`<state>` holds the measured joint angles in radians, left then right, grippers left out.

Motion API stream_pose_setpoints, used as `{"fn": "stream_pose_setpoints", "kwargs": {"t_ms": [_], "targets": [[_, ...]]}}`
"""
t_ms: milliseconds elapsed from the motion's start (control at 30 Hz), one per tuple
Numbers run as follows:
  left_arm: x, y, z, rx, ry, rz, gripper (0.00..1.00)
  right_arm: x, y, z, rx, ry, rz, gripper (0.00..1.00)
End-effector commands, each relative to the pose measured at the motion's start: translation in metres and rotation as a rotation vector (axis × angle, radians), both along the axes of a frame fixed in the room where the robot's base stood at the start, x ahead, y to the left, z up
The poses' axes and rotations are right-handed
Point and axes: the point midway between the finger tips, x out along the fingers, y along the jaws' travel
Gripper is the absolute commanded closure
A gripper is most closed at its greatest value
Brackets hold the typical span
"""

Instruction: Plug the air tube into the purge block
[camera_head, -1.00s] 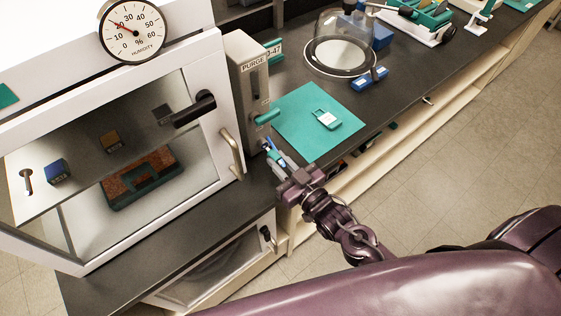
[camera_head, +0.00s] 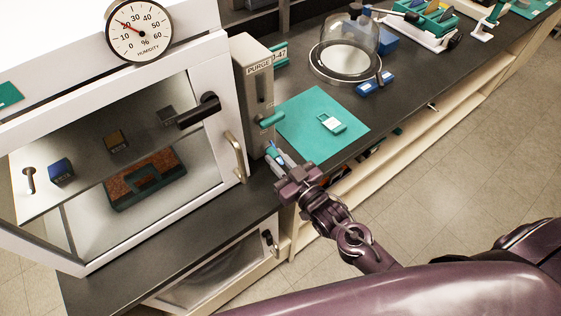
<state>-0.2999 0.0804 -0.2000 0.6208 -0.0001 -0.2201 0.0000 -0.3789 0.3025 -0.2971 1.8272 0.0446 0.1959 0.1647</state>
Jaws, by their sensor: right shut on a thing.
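The grey purge block (camera_head: 253,88), labelled PURGE, stands upright on the dark counter against the right side of the white cabinet. A teal fitting (camera_head: 271,119) sticks out of its right side. My right gripper (camera_head: 276,157) is low beside the block's bottom front corner, below the teal fitting. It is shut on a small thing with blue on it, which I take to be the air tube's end. The fingers mostly hide it, and I cannot tell whether it touches the block. The rest of the tube cannot be made out. My left gripper is not in view.
The white cabinet (camera_head: 212,75) with a window, door handle (camera_head: 234,157) and humidity gauge (camera_head: 139,29) fills the left. A teal mat (camera_head: 300,108) with a small pale device (camera_head: 331,123) lies right of the block. A glass dome (camera_head: 348,40) stands behind. The front counter (camera_head: 185,240) is clear.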

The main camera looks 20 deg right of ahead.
Motion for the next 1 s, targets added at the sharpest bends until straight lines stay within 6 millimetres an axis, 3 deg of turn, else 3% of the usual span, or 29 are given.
{"fn": "stream_pose_setpoints", "kwargs": {"t_ms": [100, 133, 300, 800, 1000], "targets": [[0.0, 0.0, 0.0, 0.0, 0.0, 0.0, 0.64, 0.0, 0.0, 0.0, 0.0, -0.001, 0.0, 1.0], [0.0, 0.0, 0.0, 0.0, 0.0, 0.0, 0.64, -0.001, 0.0, 0.0, 0.0, -0.001, 0.0, 0.79], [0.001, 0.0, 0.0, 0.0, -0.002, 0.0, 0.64, -0.001, 0.0, 0.0, 0.0, 0.0, 0.0, 0.57], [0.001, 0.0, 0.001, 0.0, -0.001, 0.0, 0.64, -0.001, -0.001, 0.0, 0.0, 0.0, 0.0, 0.6], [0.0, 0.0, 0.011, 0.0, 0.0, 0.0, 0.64, -0.016, -0.006, 0.002, -0.002, 0.002, 0.0, 0.6]]}}
